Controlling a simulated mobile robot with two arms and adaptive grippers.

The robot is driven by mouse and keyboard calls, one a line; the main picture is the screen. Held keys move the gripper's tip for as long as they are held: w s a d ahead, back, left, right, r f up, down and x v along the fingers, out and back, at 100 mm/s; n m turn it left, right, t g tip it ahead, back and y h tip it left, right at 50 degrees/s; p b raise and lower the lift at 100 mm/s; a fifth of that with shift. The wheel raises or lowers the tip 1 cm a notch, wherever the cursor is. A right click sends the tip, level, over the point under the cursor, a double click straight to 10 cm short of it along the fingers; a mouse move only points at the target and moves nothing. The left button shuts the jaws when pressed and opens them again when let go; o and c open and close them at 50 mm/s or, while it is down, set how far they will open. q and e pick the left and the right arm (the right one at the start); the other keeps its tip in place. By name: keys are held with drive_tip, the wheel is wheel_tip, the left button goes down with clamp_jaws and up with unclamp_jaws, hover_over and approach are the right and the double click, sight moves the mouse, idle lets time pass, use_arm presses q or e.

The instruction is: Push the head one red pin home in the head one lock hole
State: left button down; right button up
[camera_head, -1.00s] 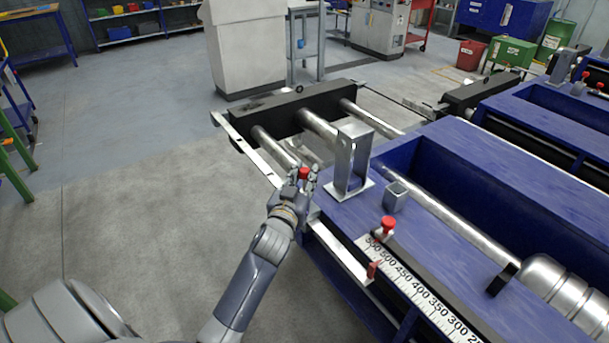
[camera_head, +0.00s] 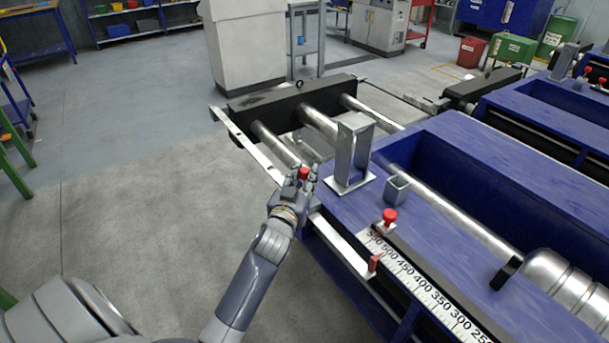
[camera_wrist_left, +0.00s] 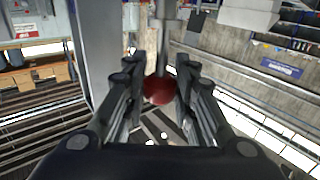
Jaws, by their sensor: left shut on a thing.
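My left gripper (camera_head: 304,174) is shut on a red round knob (camera_head: 303,173) beside the near left end of the blue runout table. In the left wrist view the red knob (camera_wrist_left: 159,89) sits between the fingers (camera_wrist_left: 157,84), with a grey shaft running up from it. The lock hole is not clearly visible; the hand and knob cover the area around the shaft's far end. I cannot tell how deep the pin sits. A second red knob (camera_head: 389,215) stands on the blue table near the ruler's end. My right gripper is not in view.
An upright metal bracket (camera_head: 352,152) and a small square socket (camera_head: 397,188) stand on the blue table (camera_head: 345,205) right of the hand. A black crosshead (camera_head: 290,98) with steel rods lies beyond. Open grey floor (camera_head: 130,210) lies to the left.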

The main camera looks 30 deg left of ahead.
use_arm(q)
drive_tip(key=shift+f+b, duration=0.75)
drive_tip(key=shift+f, duration=0.35)
drive_tip(key=c, duration=1.2)
unclamp_jaws()
drive_tip(key=shift+c, duration=0.2)
drive_tip(key=v, duration=1.2)
drive_tip(key=shift+d, duration=0.1)
